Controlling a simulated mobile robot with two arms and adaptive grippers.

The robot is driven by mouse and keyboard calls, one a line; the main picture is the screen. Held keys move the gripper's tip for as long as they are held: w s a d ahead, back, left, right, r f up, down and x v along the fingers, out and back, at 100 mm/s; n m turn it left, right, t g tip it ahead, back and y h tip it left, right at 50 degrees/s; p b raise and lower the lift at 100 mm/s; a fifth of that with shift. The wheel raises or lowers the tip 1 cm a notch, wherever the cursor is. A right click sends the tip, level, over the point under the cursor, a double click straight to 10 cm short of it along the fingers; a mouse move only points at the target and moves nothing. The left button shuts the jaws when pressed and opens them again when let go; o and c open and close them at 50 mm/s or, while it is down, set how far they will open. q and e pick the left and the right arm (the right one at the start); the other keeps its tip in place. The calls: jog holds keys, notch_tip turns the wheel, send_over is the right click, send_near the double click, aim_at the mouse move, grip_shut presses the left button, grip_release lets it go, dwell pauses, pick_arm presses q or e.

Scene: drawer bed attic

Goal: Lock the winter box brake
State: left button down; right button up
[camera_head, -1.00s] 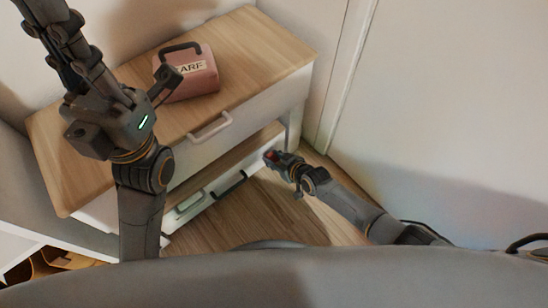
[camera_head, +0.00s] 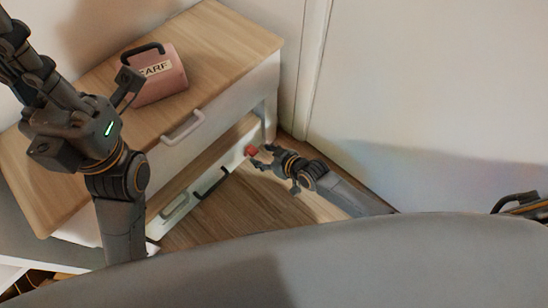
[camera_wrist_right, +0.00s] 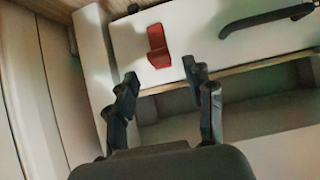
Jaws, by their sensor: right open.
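The winter box seems to be the low white box (camera_head: 229,164) under the dresser, with a black handle (camera_head: 211,183) and a pale plate on its front. A small red brake lever (camera_head: 250,150) is at the front's right end. The right wrist view shows the red lever (camera_wrist_right: 158,47) on the white front (camera_wrist_right: 195,45), beyond my fingertips. My right gripper (camera_head: 258,156) is close to the lever. Its fingers (camera_wrist_right: 160,78) are spread, with nothing between them. My left arm (camera_head: 119,190) rises in front of the dresser; its finger opening is unclear.
The wooden-topped white dresser (camera_head: 222,45) has a pale drawer handle (camera_head: 182,128). A pink box labelled SCARF or similar (camera_head: 172,82) stands on top. A pale wall or door (camera_head: 430,80) closes the right side. Wooden floor (camera_head: 205,220) is free in front.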

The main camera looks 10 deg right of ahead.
jog(key=v, duration=0.5)
jog(key=shift+s+d+r, duration=0.15)
jog(key=shift+s+r, duration=0.05)
jog(key=shift+r, duration=0.05)
